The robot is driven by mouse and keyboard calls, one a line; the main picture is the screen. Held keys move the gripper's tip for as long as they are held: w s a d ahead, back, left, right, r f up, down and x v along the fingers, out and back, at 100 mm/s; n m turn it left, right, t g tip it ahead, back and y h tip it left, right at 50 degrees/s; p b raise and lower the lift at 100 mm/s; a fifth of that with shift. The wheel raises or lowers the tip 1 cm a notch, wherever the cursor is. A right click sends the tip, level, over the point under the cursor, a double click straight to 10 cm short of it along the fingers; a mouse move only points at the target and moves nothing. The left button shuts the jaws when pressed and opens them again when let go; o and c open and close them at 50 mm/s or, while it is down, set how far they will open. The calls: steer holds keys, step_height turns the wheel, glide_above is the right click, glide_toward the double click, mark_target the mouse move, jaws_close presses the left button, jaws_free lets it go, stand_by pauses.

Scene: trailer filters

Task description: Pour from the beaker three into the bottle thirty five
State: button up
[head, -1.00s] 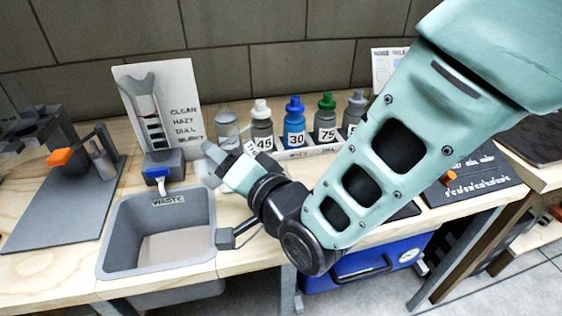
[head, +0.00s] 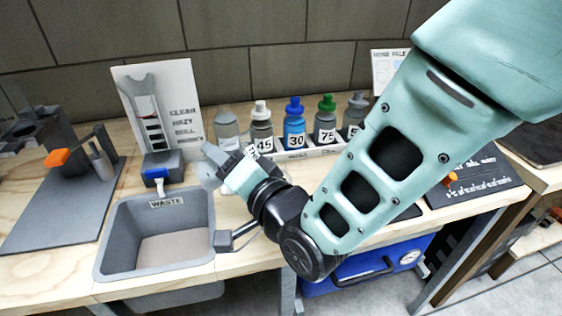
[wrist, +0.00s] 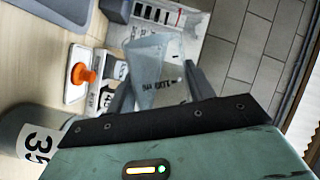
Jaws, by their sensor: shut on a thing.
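My gripper (wrist: 160,88) is shut on a clear beaker (wrist: 155,62), which looks tilted in the wrist view. Dark, blurred marking shows on the beaker's wall, and I cannot tell its fill. In the head view my gripper (head: 222,163) is above the bench, right of the waste basin, and the beaker (head: 208,176) is a pale shape mostly behind it. A grey bottle labelled 35 (wrist: 35,140) shows at the lower left of the wrist view, apart from the beaker. I cannot make out its mouth. I cannot pick it out surely in the head view.
A waste basin (head: 102,232) is set in the bench's front. Behind my gripper stand a clear bottle (head: 228,125) and bottles 45 (head: 261,122), 30 (head: 294,118) and 75 (head: 325,112). A sign (head: 185,85) stands behind a dark block with a blue part (head: 155,173).

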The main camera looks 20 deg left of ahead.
steer(key=shift+r+m+y, duration=0.4)
steer(key=shift+r+m, duration=0.1)
steer(key=shift+m, duration=0.2)
stand_by(1.5)
steer(key=shift+w+d+r+m+b, duration=0.15)
steer(key=shift+r+m+b, duration=0.1)
steer(key=shift+m+b, duration=0.25)
stand_by(0.5)
